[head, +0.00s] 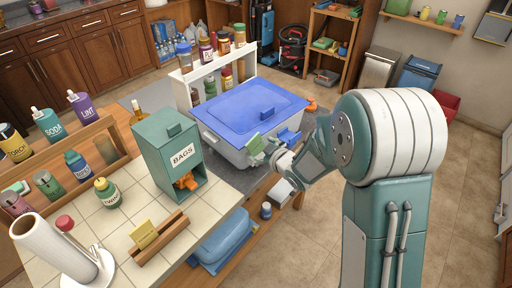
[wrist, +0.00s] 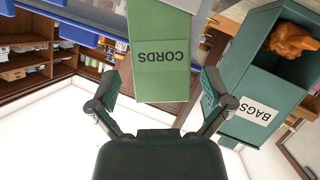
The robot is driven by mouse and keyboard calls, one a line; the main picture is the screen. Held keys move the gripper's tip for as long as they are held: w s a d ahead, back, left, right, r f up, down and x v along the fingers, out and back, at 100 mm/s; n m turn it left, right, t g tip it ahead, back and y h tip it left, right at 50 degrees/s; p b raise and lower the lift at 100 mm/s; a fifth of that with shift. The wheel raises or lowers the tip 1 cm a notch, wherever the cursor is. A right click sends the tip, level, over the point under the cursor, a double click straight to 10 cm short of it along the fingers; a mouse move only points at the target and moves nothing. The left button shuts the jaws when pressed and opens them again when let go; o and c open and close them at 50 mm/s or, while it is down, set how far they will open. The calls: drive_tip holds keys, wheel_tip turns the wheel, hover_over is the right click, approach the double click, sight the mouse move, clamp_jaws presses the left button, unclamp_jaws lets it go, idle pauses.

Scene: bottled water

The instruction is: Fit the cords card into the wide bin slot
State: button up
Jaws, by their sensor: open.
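The green cords card (wrist: 160,70), with a CORDS label, stands between my spread fingertips in the wrist view, with gaps visible on both sides. In the head view the card (head: 256,146) is at the front of the wide grey bin (head: 222,147), which has a blue lid. My gripper (wrist: 160,92) is open; in the head view it (head: 272,156) is just in front of the card. The card's far end runs out of the wrist view toward the bin, and I cannot tell how deep it sits in a slot.
A green BAGS box (head: 165,140) stands on the tiled counter left of the bin; it also shows in the wrist view (wrist: 235,85). A wooden holder with a yellow card (head: 145,234) and a paper towel roll (head: 52,248) are nearer. A white bottle shelf (head: 187,90) stands behind the bin.

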sight(256, 147)
drive_tip(key=x, duration=0.3)
drive_tip(key=shift+w+a+f, duration=0.15)
drive_tip(key=shift+w+a, duration=0.05)
drive_tip(key=shift+c, duration=0.3)
